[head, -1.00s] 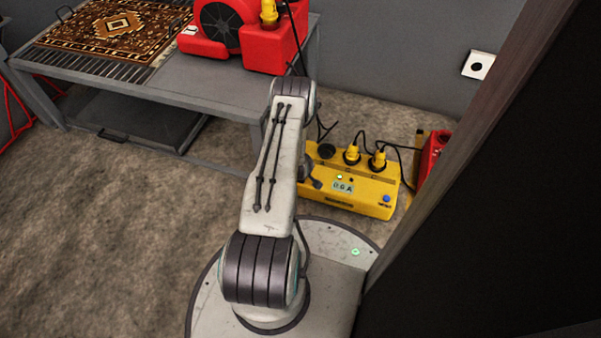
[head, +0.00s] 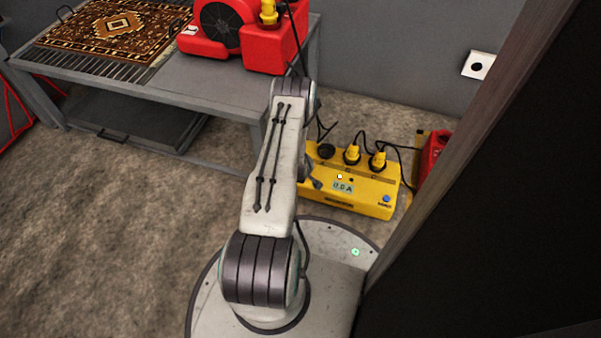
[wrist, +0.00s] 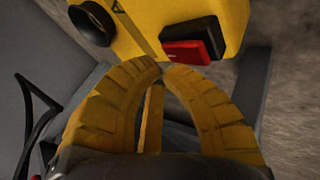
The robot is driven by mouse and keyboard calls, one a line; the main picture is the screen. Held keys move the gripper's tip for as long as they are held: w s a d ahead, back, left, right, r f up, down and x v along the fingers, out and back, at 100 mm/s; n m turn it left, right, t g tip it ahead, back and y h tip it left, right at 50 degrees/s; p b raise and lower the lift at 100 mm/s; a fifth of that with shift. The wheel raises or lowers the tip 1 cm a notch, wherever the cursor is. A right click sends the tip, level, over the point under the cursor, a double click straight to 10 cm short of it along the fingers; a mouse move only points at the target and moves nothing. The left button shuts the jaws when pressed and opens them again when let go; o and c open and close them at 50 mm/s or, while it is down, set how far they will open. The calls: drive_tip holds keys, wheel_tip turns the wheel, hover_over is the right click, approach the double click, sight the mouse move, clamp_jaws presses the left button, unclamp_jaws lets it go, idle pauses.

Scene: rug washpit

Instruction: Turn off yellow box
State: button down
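The yellow box (head: 360,206) sits on the floor beyond my base, with two yellow plugs, a small display, a small pale light and a blue button. In the wrist view the box (wrist: 160,18) fills the upper middle. A red switch in a black frame (wrist: 195,45) stands out from its face, just past my fingertips. My gripper (wrist: 164,68) has its yellow fingers curved together, tips almost meeting, with nothing visible between the tips. The tips are close below the switch; whether they touch it I cannot tell. In the head view my arm mostly hides the gripper at the box's left end.
A grey table (head: 215,92) at the back left holds a patterned rug (head: 115,30) and a red blower (head: 245,35). Black cables run from the plugs. A red object (head: 433,150) stands right of the box. A dark panel (head: 500,200) blocks the right side. The floor at left is clear.

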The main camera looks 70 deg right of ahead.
drive_tip(key=shift+s+a+f, duration=0.1)
drive_tip(key=shift+a+f, duration=0.15)
drive_tip(key=shift+f, duration=0.8)
idle(1.4)
drive_tip(key=shift+r, duration=0.15)
drive_tip(key=shift+d+r+p, duration=0.2)
drive_tip(key=shift+r+p, duration=0.35)
drive_tip(key=shift+r, duration=0.3)
drive_tip(key=shift+r, duration=0.15)
drive_tip(key=shift+d+r+p, duration=0.2)
drive_tip(key=shift+r+p, duration=0.65)
drive_tip(key=shift+r, duration=0.35)
drive_tip(key=shift+d+r+p, duration=0.15)
drive_tip(key=shift+r+p, duration=0.65)
drive_tip(key=shift+r, duration=0.35)
